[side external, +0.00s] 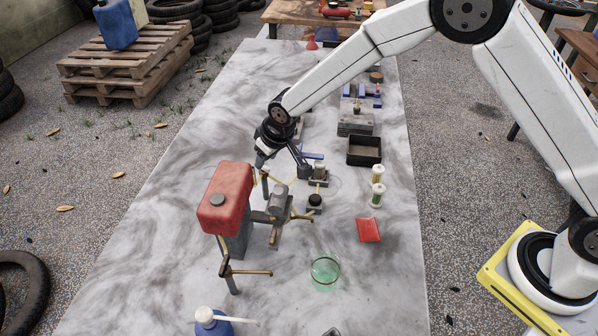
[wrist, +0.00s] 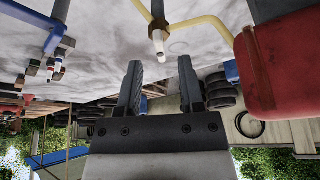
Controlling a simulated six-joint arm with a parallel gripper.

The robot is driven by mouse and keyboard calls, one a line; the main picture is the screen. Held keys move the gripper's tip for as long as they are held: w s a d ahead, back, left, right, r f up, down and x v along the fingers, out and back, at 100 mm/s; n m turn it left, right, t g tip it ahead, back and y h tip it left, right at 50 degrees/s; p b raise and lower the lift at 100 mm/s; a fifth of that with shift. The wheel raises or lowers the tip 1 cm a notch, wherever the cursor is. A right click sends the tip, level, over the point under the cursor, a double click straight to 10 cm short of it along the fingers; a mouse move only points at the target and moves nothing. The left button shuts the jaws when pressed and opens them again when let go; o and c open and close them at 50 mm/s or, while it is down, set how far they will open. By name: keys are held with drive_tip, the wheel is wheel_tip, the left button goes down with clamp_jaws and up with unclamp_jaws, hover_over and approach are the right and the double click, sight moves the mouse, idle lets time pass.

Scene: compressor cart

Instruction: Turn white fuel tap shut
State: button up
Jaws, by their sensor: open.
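In the wrist view, a small tap-like fitting with a pale whitish end (wrist: 158,40) sits on a yellow pipe (wrist: 190,22). It appears between and beyond the fingertips of my gripper (wrist: 160,70), apart from both. My gripper is open and empty. In the side view, my gripper (side external: 286,182) points down just right of the red fuel tank (side external: 228,190), over the yellow pipework. The tap cannot be told apart clearly there, as the fingers and pipes overlap. The red tank also fills the right edge of the wrist view (wrist: 275,65).
A grey cylindrical part (side external: 278,200) is close below my gripper.

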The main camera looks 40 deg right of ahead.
sight(267, 167)
drive_tip(key=shift+v, duration=2.75)
drive_tip(key=shift+w, duration=0.1)
drive_tip(key=shift+w+a+f+g+h, duration=0.1)
drive_tip(key=shift+w+a+g+h, duration=0.1)
drive_tip(key=shift+w+g, duration=0.35)
drive_tip(key=shift+w+a+g+h, duration=0.1)
drive_tip(key=shift+w+g+h, duration=0.1)
drive_tip(key=shift+w+g, duration=0.35)
drive_tip(key=shift+w+a+g, duration=0.15)
drive_tip(key=shift+w+g, duration=0.35)
drive_tip(key=shift+w+a+r+g, duration=0.1)
drive_tip(key=shift+w+r+g, duration=0.15)
drive_tip(key=shift+g, duration=0.35)
drive_tip(key=shift+f, duration=3.85)
